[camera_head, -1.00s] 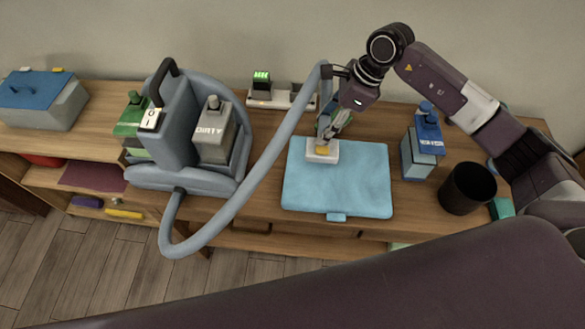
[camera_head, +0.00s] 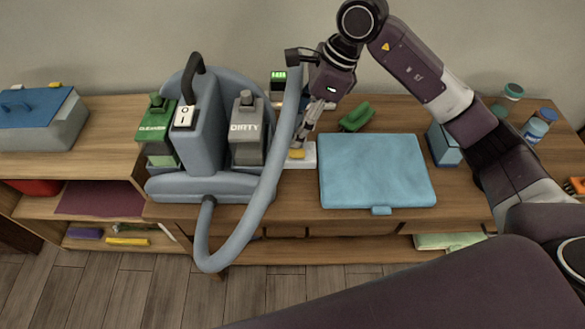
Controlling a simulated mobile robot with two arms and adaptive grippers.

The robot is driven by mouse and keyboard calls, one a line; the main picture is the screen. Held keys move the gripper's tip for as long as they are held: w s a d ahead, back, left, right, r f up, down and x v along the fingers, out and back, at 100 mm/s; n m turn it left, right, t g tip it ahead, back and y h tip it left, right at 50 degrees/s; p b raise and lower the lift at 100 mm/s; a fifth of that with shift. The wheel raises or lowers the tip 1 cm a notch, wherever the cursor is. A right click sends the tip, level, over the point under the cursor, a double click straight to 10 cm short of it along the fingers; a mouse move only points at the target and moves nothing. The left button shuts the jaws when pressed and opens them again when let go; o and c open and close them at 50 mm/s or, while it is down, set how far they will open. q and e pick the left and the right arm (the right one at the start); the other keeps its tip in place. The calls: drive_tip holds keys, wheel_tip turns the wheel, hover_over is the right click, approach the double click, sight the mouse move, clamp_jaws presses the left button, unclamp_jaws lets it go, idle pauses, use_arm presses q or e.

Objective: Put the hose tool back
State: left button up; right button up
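The grey-blue carpet cleaner (camera_head: 205,110) stands on the wooden bench, with its tank marked DIRTY (camera_head: 247,130). Its thick hose (camera_head: 262,190) loops down over the bench's front edge and back up to my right wrist. The hose tool (camera_head: 301,158), with a white head and a yellow part, is under my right gripper (camera_head: 302,142). The fingers appear shut on it, though the hose partly covers the grip. My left gripper is out of view.
A green object (camera_head: 355,117) lies behind the cushion. Small jars (camera_head: 536,128) stand at the right. A blue-lidded box (camera_head: 42,117) is at the left.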

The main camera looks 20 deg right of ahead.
wheel_tip(320, 180, down, 5)
drive_tip(key=shift+r+p, duration=0.1)
drive_tip(key=shift+p, duration=0.25)
drive_tip(key=f+p, duration=0.1)
drive_tip(key=f, duration=0.8)
drive_tip(key=shift+a+f, duration=0.1)
drive_tip(key=shift+a, duration=0.1)
drive_tip(key=shift+f, duration=0.45)
drive_tip(key=o, duration=1.1)
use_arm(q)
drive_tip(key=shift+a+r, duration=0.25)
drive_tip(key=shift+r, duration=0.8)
